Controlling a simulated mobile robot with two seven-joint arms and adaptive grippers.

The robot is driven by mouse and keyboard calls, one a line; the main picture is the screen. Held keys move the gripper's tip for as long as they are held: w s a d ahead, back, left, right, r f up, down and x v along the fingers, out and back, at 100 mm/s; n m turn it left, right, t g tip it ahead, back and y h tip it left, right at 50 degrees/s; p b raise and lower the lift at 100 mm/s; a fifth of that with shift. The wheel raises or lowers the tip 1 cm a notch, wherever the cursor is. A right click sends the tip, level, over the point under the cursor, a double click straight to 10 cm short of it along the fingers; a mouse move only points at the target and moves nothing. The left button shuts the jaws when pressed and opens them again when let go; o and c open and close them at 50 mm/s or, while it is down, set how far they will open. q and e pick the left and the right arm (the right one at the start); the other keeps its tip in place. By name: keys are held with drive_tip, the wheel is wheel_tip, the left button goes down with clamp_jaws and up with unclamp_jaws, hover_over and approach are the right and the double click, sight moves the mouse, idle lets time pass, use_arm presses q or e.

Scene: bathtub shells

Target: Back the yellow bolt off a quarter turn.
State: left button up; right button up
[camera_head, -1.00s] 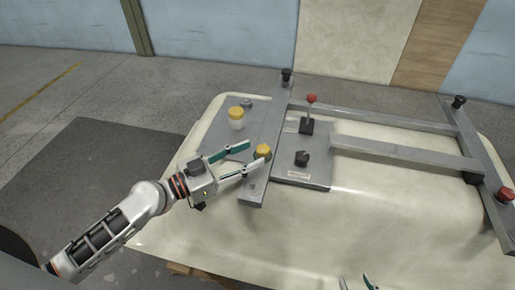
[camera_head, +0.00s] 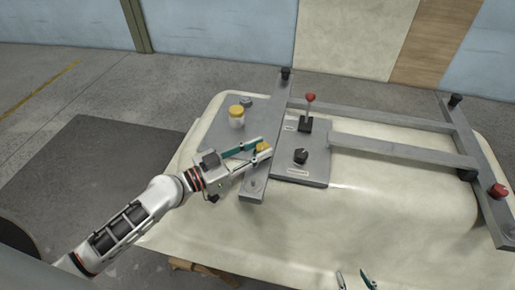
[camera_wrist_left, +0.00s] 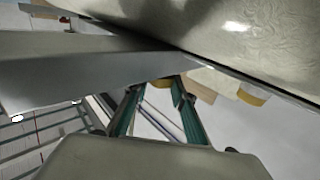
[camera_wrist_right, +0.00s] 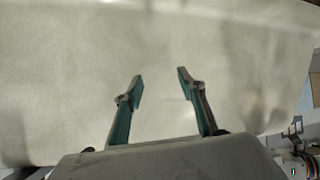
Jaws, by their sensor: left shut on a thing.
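The yellow bolt (camera_head: 263,147) has a knob-like head and sits on the grey bar at the left end of the frame over the shell. My left gripper (camera_head: 261,148) is shut on the bolt's head, with one finger on each side of it. In the left wrist view a little of the bolt's yellow (camera_wrist_left: 161,83) shows between the fingertips, and the rest is hidden. My right gripper (camera_wrist_right: 160,80) is open and empty above the pale shell; its fingertips show at the bottom edge of the head view.
A red-topped lever (camera_head: 309,108) and a black knob (camera_head: 300,156) are just right of the bolt. Grey rails (camera_head: 400,149) cross the shell (camera_head: 400,215), whose front is clear.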

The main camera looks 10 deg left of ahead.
use_arm(q)
drive_tip(key=shift+r+n+t+y+p, duration=0.2)
drive_tip(key=shift+n+t+y+p, duration=0.2)
drive_tip(key=shift+y+p, duration=0.1)
drive_tip(key=shift+f+n+t+y, duration=0.15)
drive_tip(key=shift+n+t+y, duration=0.15)
drive_tip(key=shift+y, duration=0.1)
drive_tip(key=o, duration=1.1)
drive_tip(key=shift+s, duration=0.1)
drive_tip(key=v, duration=1.2)
